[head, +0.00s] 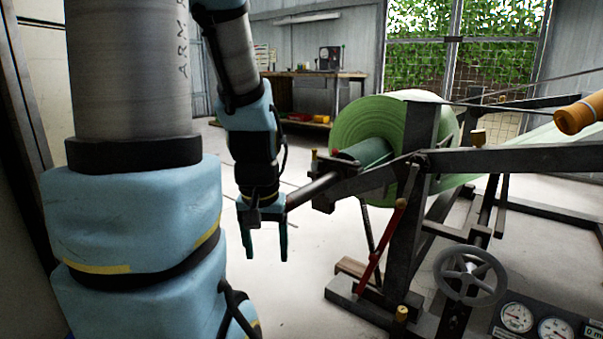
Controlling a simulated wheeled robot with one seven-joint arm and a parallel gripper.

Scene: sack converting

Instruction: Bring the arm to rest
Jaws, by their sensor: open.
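My gripper (266,243) hangs at the end of my arm, pointing down, left of the middle of the head view. Its two dark fingers are apart, with nothing visible between them. Behind it is pale floor. The end of a metal shaft (313,189) from the roll stand is close to the gripper's right side; I cannot tell whether they touch. My arm comes down from the top of the view, with its large light-blue and grey links filling the left side.
A roll of green sheet (378,128) sits on the dark metal stand (414,200) at the right. The stand carries a handwheel (470,277), a red lever (381,247) and gauges (516,317). A workbench (318,76) stands at the back. Floor (300,285) below the gripper is clear.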

